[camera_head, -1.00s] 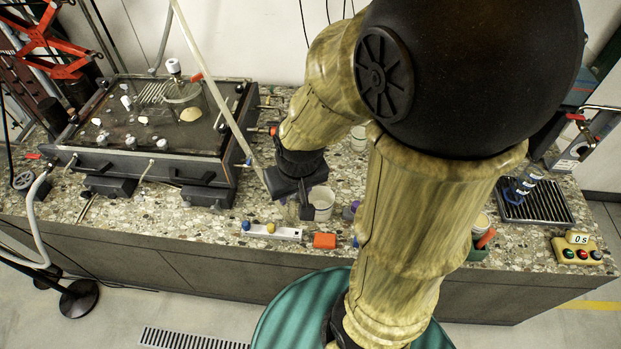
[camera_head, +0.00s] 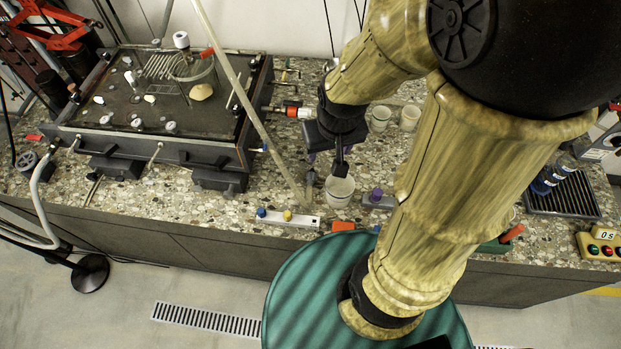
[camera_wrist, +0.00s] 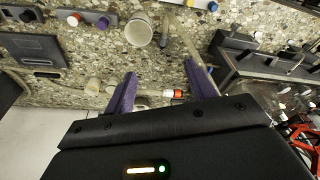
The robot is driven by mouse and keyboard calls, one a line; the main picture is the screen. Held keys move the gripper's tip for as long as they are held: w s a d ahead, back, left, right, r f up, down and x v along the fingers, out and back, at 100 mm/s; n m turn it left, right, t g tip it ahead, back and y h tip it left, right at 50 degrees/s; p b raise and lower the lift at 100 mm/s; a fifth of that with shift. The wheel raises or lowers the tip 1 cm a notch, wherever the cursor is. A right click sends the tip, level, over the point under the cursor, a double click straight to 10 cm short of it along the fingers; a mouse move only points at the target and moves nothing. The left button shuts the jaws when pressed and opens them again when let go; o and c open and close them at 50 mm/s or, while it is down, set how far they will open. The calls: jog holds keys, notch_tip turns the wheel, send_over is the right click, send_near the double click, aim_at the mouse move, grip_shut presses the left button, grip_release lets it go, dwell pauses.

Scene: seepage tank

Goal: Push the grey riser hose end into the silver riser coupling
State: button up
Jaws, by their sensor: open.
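A long pale grey hose (camera_head: 247,100) slants down across the right side of the tank to the counter. Its lower end (camera_head: 302,203) is near the white strip with knobs; I take this to be the riser hose. A pale tube (camera_wrist: 187,38) in the wrist view appears to be the same hose, passing near the right finger. My gripper (camera_wrist: 160,88) has purple fingers spread apart with nothing between them. It is above the counter, behind the white cup (camera_head: 339,190), and shows in the head view (camera_head: 340,165). I cannot clearly identify the silver riser coupling.
The dark tank (camera_head: 150,100) stands at left, with an orange-and-white fitting (camera_head: 292,111) on its right side. The knobbed strip (camera_head: 288,218) lies at the counter's front. More cups (camera_head: 380,118) stand behind my arm. A drain rack (camera_head: 565,195) is at right.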

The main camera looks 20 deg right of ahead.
jog(key=w+f+m+g+b, duration=0.2)
jog(key=w+f+m+b, duration=0.2)
jog(key=w+f+b, duration=0.4)
jog(key=w+f, duration=0.7)
jog(key=f, duration=0.2)
jog(key=shift+m+g+b, duration=0.3)
jog(key=shift+b, duration=0.1)
send_over(311, 176)
notch_tip(311, 176, down, 12)
jog(key=shift+a, duration=0.15)
jog(key=shift+f, duration=0.1)
notch_tip(311, 176, down, 5)
jog(key=shift+f, duration=0.1)
